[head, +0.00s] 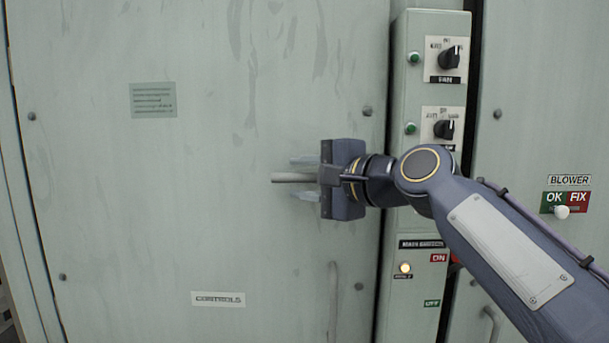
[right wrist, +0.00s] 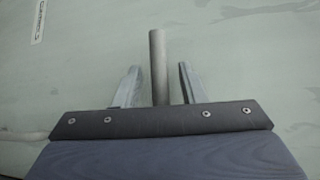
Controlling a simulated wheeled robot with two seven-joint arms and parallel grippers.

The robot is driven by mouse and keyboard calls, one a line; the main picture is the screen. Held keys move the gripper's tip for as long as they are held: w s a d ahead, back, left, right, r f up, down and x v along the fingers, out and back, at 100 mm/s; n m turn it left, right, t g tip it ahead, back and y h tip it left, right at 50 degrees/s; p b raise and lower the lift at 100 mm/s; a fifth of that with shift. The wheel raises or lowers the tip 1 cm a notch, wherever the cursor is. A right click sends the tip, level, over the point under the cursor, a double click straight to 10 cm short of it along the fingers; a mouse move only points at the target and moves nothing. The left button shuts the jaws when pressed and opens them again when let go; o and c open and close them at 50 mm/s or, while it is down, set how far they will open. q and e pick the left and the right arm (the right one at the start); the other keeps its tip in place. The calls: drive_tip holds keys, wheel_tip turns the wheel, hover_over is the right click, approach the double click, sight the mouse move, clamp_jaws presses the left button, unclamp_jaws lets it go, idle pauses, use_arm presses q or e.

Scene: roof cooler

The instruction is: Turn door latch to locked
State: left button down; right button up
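The door latch (head: 283,177) is a grey bar on the large pale green door (head: 230,120) labelled CONTROLS. In the head view it points left, about level. My right gripper (head: 303,177) is at the latch with one finger above the bar and one below. In the right wrist view the latch bar (right wrist: 158,65) stands between the two fingers of the right gripper (right wrist: 157,85), with a gap on each side. The fingers are open around it. The latch's pivot end is hidden behind the gripper. My left gripper is not in view.
A control strip with a black upper knob (head: 449,55), a lower knob (head: 444,129) and green buttons stands right of the door. Further right is a BLOWER panel with an OK/FIX switch (head: 562,212). A vertical handle (head: 333,300) is low on the door.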

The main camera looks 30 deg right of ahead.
clamp_jaws()
idle(0.4)
